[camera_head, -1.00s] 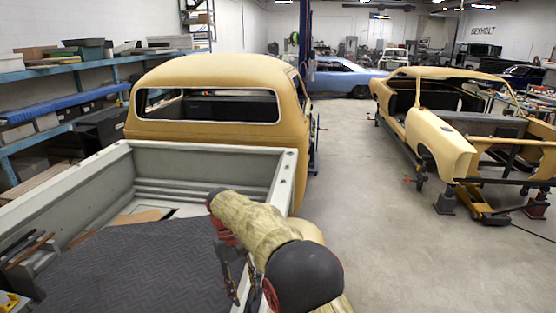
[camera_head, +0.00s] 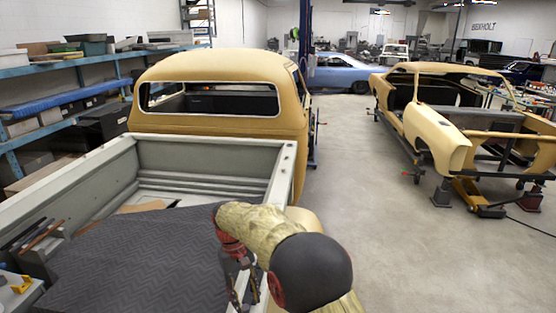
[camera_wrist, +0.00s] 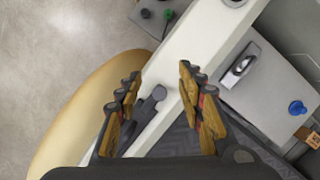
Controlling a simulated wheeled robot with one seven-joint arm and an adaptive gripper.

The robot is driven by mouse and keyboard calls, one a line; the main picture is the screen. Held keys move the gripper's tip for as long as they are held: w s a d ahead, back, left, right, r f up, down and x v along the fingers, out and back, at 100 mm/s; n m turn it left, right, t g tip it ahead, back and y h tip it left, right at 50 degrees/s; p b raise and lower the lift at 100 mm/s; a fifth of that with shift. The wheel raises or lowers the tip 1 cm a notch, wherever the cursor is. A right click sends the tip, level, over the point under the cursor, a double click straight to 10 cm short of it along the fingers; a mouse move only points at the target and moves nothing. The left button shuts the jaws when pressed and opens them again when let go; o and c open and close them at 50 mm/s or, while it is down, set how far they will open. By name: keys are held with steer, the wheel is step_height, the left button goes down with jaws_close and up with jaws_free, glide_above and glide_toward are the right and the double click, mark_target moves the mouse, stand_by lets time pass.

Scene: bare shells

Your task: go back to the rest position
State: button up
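My gripper (camera_head: 243,292) hangs at the end of my arm over the near right part of the truck bed, beside the bed's right side wall (camera_head: 283,170). In the wrist view my gripper (camera_wrist: 160,73) has its two fingers spread apart, with a clear gap between the tips. A dark grey piece (camera_wrist: 150,108) shows between the fingers, nearer the left one. I cannot tell what it is or whether it touches the finger. A pale rail (camera_wrist: 200,45) passes beneath.
The bed holds a dark patterned mat (camera_head: 140,260). Tools (camera_head: 40,235) and a yellow item (camera_head: 20,284) lie at the left. In the wrist view a grey surface (camera_wrist: 262,95) carries a metal piece (camera_wrist: 240,65) and a blue knob (camera_wrist: 297,107). Open floor (camera_head: 385,240) lies right, before a car shell (camera_head: 440,135).

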steer(key=s+d+f+m+t+y+b, duration=0.2)
steer(key=s+d+m+t+b, duration=0.4)
steer(key=s+d+b, duration=1.6)
steer(key=s+d+f+t, duration=0.1)
steer(key=s+d+t, duration=0.1)
steer(key=s+d, duration=0.3)
steer(key=shift+d+f+t, duration=0.15)
steer(key=shift+d+t, duration=0.15)
steer(key=shift+d, duration=0.4)
steer(key=shift+c, duration=0.6)
